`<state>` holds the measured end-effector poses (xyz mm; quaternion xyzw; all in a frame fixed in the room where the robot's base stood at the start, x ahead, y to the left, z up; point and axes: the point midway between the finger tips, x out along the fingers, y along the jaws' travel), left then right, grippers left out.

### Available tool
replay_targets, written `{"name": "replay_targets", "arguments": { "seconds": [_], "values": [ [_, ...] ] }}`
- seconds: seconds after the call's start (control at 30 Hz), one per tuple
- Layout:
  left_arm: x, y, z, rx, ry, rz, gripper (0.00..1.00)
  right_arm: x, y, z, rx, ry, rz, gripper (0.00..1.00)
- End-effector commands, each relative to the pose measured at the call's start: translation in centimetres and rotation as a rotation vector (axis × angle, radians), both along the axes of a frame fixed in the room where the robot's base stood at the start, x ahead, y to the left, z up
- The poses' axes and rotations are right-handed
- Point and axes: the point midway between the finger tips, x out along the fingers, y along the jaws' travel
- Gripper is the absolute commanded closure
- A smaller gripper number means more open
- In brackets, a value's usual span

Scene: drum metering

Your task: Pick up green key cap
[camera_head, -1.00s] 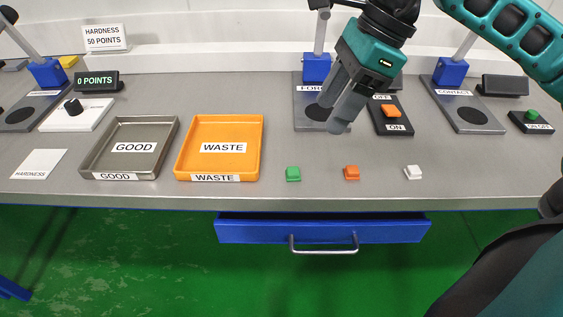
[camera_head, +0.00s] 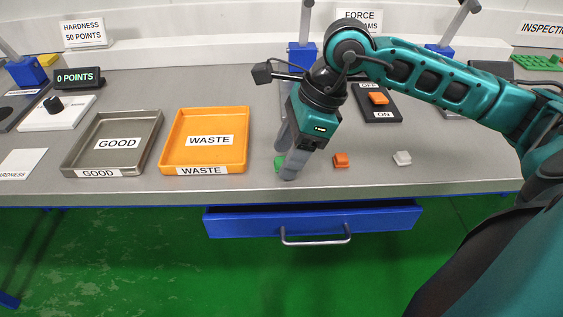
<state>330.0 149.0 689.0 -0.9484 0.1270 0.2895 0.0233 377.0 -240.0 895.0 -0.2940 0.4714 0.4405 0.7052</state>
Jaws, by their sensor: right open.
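The green key cap (camera_head: 279,163) lies on the grey table near its front edge, to the right of the orange WASTE tray. It is partly hidden behind my right gripper (camera_head: 284,164). That gripper points down at the cap with its fingers open, one on the far side and one on the near side in the picture. I cannot tell whether a finger touches the cap. My left gripper is not in view.
An orange key cap (camera_head: 341,160) and a white key cap (camera_head: 402,158) lie to the right. The WASTE tray (camera_head: 245,150) and grey GOOD tray (camera_head: 151,143) stand to the left. A blue drawer (camera_head: 313,218) is under the table edge. An ON/OFF switch (camera_head: 378,98) is behind.

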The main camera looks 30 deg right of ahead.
Motion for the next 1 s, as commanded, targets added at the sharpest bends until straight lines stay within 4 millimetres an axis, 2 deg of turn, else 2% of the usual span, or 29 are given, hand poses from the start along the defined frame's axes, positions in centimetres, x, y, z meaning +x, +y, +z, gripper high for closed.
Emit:
{"name": "replay_targets", "arguments": {
  "seconds": [0.23,0.8,1.0],
  "values": [
    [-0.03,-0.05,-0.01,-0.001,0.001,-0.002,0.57,0.05,0.05,-0.14,0.0,-0.001,0.0,0.44],
    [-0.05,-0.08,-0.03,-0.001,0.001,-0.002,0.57,0.04,0.03,-0.11,0.0,-0.001,0.0,0.98],
    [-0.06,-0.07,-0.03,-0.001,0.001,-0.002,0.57,0.04,0.04,-0.11,0.0,-0.001,0.0,1.0]
  ]
}}
